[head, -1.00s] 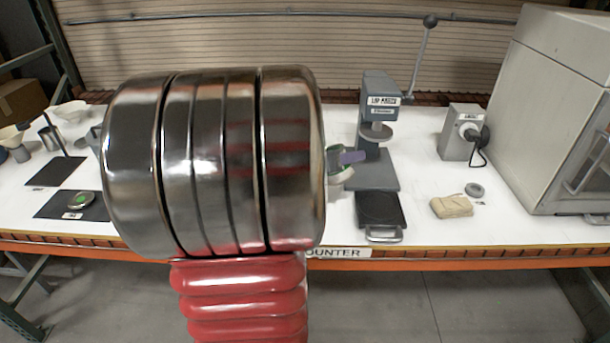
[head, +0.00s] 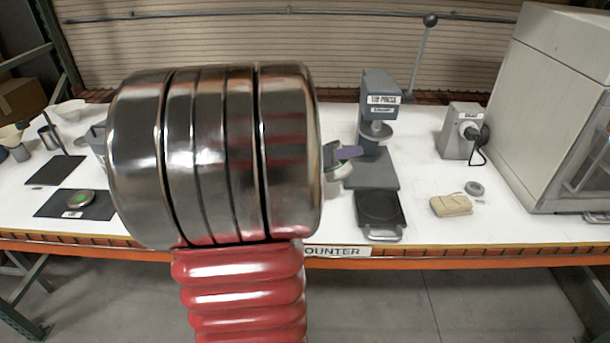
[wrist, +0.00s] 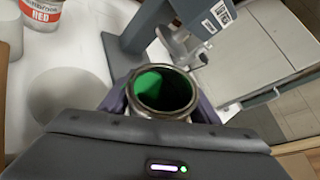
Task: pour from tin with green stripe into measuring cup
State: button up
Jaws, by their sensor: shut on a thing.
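My gripper (wrist: 160,112) is shut on an open tin (wrist: 160,91), its purple fingers on both sides of it. Green colorant (wrist: 163,88) shows inside the tin in the wrist view. I cannot make out the measuring cup for certain. A pale round shape in the wrist view (wrist: 68,98) is too unclear to name.
A lid press (head: 380,125) stands just right of the tin. A can labelled RED (wrist: 43,10) is at the wrist view's upper left. Dark mats (head: 98,208), bowls and a beige bundle (head: 451,205) lie on the white counter. A large grey cabinet (head: 550,110) stands far right.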

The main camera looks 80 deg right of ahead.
jog(key=shift+w+d+r, duration=0.1)
jog(key=shift+w+r, duration=0.05)
jog(key=shift+w, duration=0.1)
dwell(0.4)
jog(key=shift+w+r+n+g+p, duration=0.15)
jog(key=shift+r+n+g+p, duration=0.25)
jog(key=shift+n+g+p, duration=0.3)
dwell(1.1)
jog(key=shift+f+n+p, duration=0.3)
jog(key=shift+f+n, duration=0.05)
jog(key=shift+n, duration=0.45)
dwell(1.2)
jog(key=shift+r+n+g+p, duration=0.25)
jog(key=shift+n+g+p, duration=0.15)
jog(key=shift+g, duration=0.1)
dwell(1.0)
jog(key=shift+m+t, duration=0.4)
jog(key=shift+m, duration=0.3)
jog(key=shift+r+m, duration=0.2)
jog(key=shift+m, duration=0.2)
jog(key=shift+s+f+m+t, duration=0.2)
jog(key=shift+f+m+t, duration=0.3)
jog(key=shift+m+t, duration=0.15)
jog(key=shift+s+f+m, duration=0.2)
jog(key=shift+s+m, duration=0.05)
